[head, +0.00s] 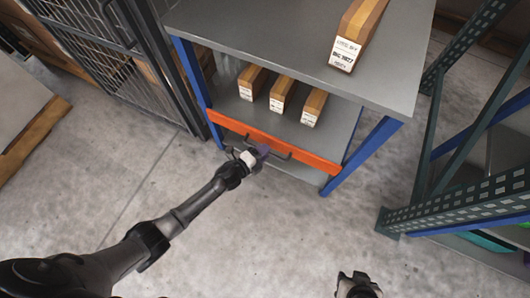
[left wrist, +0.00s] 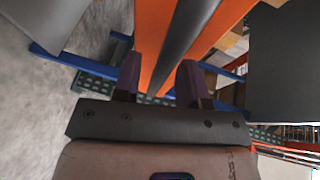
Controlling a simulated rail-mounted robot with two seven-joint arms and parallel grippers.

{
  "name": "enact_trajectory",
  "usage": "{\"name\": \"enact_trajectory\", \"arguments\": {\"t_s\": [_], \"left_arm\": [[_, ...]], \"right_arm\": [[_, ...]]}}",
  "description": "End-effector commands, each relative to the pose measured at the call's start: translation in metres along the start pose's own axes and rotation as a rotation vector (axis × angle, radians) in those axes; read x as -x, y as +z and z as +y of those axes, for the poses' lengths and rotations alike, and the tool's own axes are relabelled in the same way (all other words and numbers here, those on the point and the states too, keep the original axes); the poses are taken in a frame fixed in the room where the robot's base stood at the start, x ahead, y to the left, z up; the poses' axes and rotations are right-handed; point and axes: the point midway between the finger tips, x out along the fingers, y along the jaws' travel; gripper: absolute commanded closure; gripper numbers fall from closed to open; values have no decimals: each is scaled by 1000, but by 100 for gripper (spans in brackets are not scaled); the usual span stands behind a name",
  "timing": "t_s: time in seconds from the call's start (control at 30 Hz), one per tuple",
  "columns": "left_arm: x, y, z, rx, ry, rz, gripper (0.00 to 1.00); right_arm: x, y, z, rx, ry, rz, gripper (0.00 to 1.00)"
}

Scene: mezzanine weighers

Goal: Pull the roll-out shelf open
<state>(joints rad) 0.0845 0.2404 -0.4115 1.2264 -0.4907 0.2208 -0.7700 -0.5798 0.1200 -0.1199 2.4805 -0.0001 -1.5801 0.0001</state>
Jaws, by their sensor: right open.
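The roll-out shelf has an orange front (head: 312,158) with a dark bar handle (head: 281,156), low in the blue-legged bench. The shelf holds several wooden blocks with white labels (head: 279,93). My left gripper (head: 257,156) is at the left part of the handle. In the left wrist view its two fingers (left wrist: 160,82) are apart, with a dark bar (left wrist: 192,30), apparently the handle, running between them in front of the orange face. I cannot tell whether they clamp it. My right gripper (head: 358,284) is open and empty over the floor, well away from the shelf.
The grey bench top (head: 245,25) above the shelf carries a larger labelled wooden block (head: 356,35). A wire-mesh cage (head: 95,45) stands at the left and a green rack (head: 455,205) at the right. The concrete floor (head: 270,235) before the shelf is clear.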

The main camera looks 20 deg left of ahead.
Motion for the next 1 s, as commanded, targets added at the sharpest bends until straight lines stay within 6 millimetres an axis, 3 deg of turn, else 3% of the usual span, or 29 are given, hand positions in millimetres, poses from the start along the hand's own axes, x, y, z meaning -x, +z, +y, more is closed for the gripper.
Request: {"name": "enact_trajectory", "arguments": {"t_s": [0.47, 0.83, 1.0], "left_arm": [[-8, 0, 0, 0, 0, 1, 62], [-7, 0, 0, -1, 0, 0, 98], [-7, 0, 0, -1, 0, 1, 100]], "right_arm": [[-3, 1, 0, 0, 0, 0, 57], [-4, 1, 0, 0, 0, -1, 57], [-4, 1, 0, 0, 0, -1, 57]]}}
